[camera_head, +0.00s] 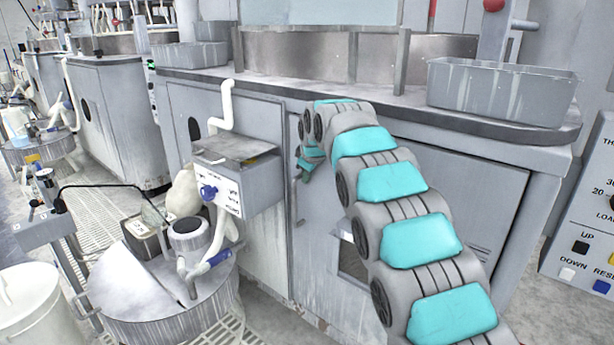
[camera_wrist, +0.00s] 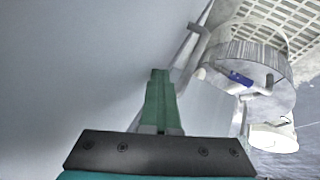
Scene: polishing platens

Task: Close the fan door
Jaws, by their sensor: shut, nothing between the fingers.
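The grey cabinet front with a door panel (camera_head: 465,190) stands under the counter, to the right of my arm in the head view. My arm covers part of it, and I cannot tell how far the door stands open. My gripper (camera_head: 304,176) is small and partly hidden by my arm, close to the cabinet front. In the wrist view my gripper (camera_wrist: 158,76) shows green fingers shut together with nothing between them. A smooth grey panel (camera_wrist: 70,70) fills the left of that view beside the fingers. Whether they touch it is unclear.
A grey box (camera_head: 240,180) with a blue knob juts out left of my gripper. A round metal drum (camera_head: 165,300) with pipes stands on the floor grating; a drum (camera_wrist: 250,65) also shows in the wrist view. A tray (camera_head: 500,92) sits on the counter.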

